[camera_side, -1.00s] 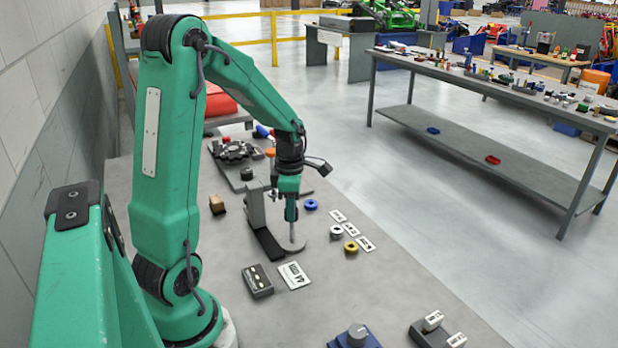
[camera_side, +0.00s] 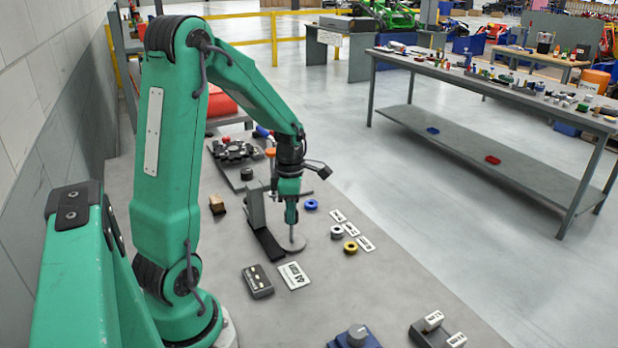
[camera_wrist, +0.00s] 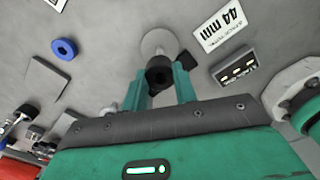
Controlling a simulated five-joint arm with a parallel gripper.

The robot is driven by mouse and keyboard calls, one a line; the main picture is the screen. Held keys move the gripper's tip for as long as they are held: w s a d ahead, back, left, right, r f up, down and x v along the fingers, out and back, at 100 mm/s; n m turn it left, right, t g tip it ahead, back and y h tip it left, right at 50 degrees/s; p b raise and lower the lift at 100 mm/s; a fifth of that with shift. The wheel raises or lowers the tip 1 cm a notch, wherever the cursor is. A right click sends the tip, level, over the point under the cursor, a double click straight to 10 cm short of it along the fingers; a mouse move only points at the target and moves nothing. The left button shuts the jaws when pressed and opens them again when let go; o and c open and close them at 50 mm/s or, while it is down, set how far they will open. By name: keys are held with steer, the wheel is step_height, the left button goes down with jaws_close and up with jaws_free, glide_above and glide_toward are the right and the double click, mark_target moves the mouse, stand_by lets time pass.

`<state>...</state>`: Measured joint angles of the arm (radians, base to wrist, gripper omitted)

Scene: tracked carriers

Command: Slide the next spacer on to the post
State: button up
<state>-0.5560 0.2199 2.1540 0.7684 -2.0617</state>
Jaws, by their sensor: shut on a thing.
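My gripper (camera_wrist: 163,90) points down with its two green fingers shut on a black spacer (camera_wrist: 160,76), a short round piece with a dark centre. In the side view my gripper (camera_side: 291,218) is right above the pale round base (camera_side: 284,245) of the post (camera_side: 291,234). The post's lower part shows as a thin light rod under the fingers. The spacer is in line with the post and above the base; I cannot tell how far the post is inside it. A blue ring (camera_side: 311,204), a grey-white ring (camera_side: 337,231) and a gold ring (camera_side: 350,248) lie to the right.
A grey upright bracket (camera_side: 256,208) stands just left of my gripper. A white card reading 44 mm (camera_wrist: 224,24) lies beside a dark box with buttons (camera_side: 257,281). Small white labels (camera_side: 351,228) lie by the rings.

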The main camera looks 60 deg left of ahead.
steer(key=shift+f, duration=0.5)
stand_by(1.0)
steer(key=o, duration=1.7)
steer(key=shift+r, duration=0.15)
steer(key=shift+r, duration=3.85)
steer(key=shift+d+r, duration=0.1)
